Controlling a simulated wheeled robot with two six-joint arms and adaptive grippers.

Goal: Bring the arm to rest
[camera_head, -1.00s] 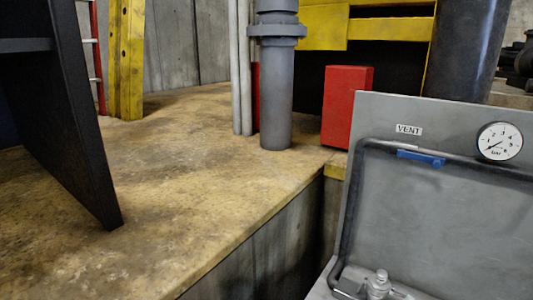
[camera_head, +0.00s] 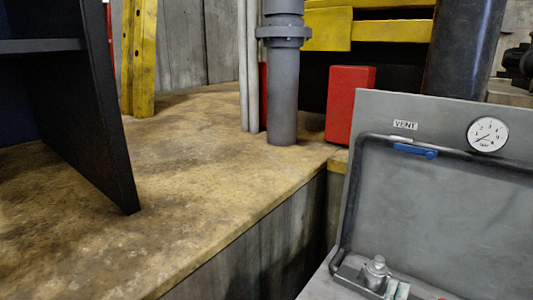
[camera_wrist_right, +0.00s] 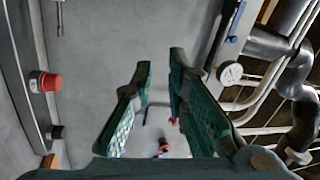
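My right gripper (camera_wrist_right: 160,62) shows in the right wrist view as two dark green fingers. They are apart, with a clear gap and nothing held between them. Beyond them is a plain grey panel. In the head view, small pale green pieces that look like its fingertips (camera_head: 397,290) show at the bottom edge, beside a silver metal fitting (camera_head: 376,268). I cannot tell whether they touch it. My left gripper is not in view.
A grey panel (camera_head: 450,210) bears a VENT label, a blue-handled lever (camera_head: 415,150) and a gauge (camera_head: 487,134). A red block (camera_head: 349,103) and grey pipe (camera_head: 283,90) stand behind. A dark upright plate (camera_head: 85,120) is at left. The wrist view shows a red button (camera_wrist_right: 45,82).

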